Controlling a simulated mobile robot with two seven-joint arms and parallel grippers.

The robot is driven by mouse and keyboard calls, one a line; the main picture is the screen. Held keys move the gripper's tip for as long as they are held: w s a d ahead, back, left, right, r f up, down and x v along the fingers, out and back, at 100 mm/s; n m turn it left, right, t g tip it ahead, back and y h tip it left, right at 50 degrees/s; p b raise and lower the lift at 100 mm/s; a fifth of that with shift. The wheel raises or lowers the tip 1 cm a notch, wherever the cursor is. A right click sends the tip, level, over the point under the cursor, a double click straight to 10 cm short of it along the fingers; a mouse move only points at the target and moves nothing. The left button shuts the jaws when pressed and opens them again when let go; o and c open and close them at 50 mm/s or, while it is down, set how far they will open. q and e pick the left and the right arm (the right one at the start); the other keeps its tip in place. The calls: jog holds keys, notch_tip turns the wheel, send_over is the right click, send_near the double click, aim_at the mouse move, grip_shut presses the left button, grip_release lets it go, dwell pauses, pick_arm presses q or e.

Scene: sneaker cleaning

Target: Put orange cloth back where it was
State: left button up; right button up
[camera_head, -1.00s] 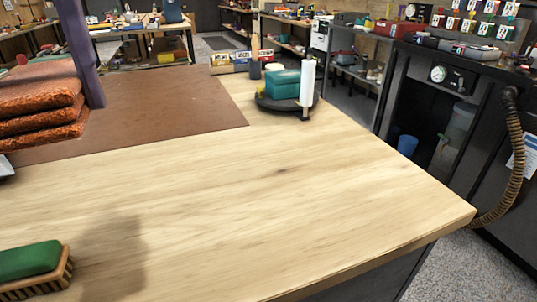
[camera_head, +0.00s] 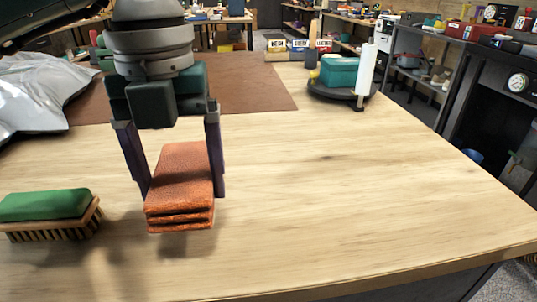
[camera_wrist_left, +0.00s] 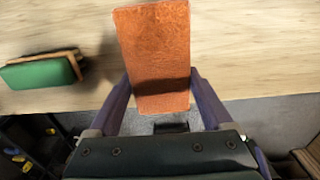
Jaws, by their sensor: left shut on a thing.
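The orange cloth (camera_head: 180,182) is a folded, layered stack. My left gripper (camera_head: 182,190) has one finger on each side of it and is shut on it. The cloth is over the front part of the wooden table, with a shadow beside it; it looks slightly above the surface. In the left wrist view the cloth (camera_wrist_left: 154,55) lies between the two fingers (camera_wrist_left: 160,90) and reaches out beyond them. My right gripper is not in view.
A green-topped brush (camera_head: 48,208) lies on the table left of the cloth. A silvery crumpled sheet (camera_head: 35,95) is at the far left, by a brown mat (camera_head: 250,97). A dark round tray (camera_head: 335,92) with a teal box stands at the back. The table's (camera_head: 380,180) right side is clear.

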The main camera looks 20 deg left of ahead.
aim_at(181, 176)
pick_arm(q)
notch_tip(181, 176, down, 4)
jog(key=shift+f, duration=0.15)
jog(key=shift+f+b, duration=0.15)
jog(key=shift+b, duration=0.2)
jog(key=o, duration=1)
jog(key=shift+r, duration=0.4)
notch_tip(181, 176, up, 12)
jog(key=shift+w+f+p, duration=0.1)
jog(key=shift+f+p, duration=0.05)
jog(key=shift+p, duration=0.55)
